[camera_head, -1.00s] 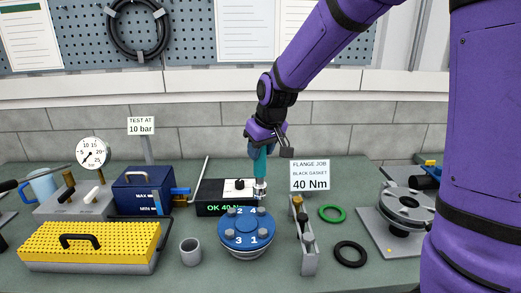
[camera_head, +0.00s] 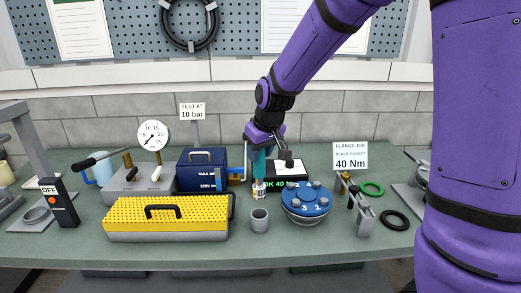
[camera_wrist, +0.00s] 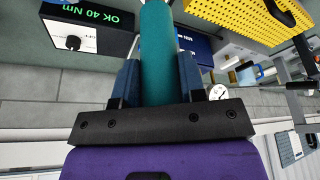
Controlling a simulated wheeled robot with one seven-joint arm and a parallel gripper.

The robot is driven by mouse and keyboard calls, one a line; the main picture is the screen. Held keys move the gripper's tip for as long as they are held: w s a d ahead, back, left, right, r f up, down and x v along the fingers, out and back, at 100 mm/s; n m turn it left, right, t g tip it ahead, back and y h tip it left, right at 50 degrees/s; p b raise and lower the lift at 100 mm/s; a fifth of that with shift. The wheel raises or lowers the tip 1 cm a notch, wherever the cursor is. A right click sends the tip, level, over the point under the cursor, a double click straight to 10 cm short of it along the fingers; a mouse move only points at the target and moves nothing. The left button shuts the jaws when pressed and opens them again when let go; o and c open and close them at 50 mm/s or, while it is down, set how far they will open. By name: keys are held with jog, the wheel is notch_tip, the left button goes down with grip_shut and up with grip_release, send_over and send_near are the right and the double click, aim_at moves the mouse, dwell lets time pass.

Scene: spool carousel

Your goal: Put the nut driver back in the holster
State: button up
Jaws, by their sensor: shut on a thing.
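My gripper (camera_head: 262,146) is shut on the nut driver (camera_head: 260,165), which has a teal handle and a metal socket end. It hangs upright, left of the blue flange (camera_head: 306,203) with numbered bolts and behind a grey open cup (camera_head: 259,222). In the wrist view the teal handle (camera_wrist: 158,50) sits between both fingers of my gripper (camera_wrist: 160,80). The cup is empty as far as I can see and may be the holster; no label confirms this. The driver's lower end looks clear of the cup.
A torque unit (camera_head: 290,184) reading OK 40 Nm is right behind the driver. A blue tank (camera_head: 200,172) and a yellow perforated case (camera_head: 165,215) are left. A grey rack (camera_head: 363,218) and green and black rings (camera_head: 394,219) are right. Bench around the cup's front is clear.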

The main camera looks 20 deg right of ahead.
aim_at(262, 180)
dwell(0.3)
jog(key=shift+f, duration=5.6)
jog(key=o, duration=1.1)
jog(key=shift+f, duration=0.1)
jog(key=shift+o, duration=0.2)
jog(key=v, duration=1.1)
jog(key=shift+f, duration=0.1)
